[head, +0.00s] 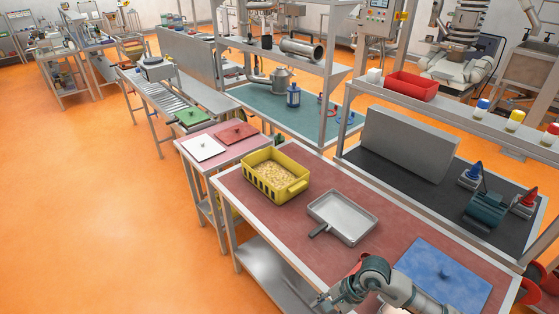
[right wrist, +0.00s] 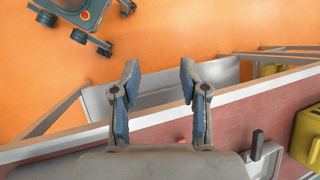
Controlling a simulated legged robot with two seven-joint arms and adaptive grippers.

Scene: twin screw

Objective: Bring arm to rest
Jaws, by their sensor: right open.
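My right arm reaches in at the bottom of the head view, and its gripper (head: 326,299) hangs by the front edge of the red-topped table (head: 262,204). In the right wrist view the two blue-padded fingers of this gripper (right wrist: 158,82) stand wide apart with nothing between them. Beyond the fingers are the table's pale front edge and the orange floor. My left gripper is not in view.
On the table are a yellow basket (head: 294,187) of small pale pieces, a metal tray (head: 349,213) with a dark handle, and a blue board (head: 455,285). The arm passes close to the blue board. Orange floor (head: 110,220) left of the table is clear.

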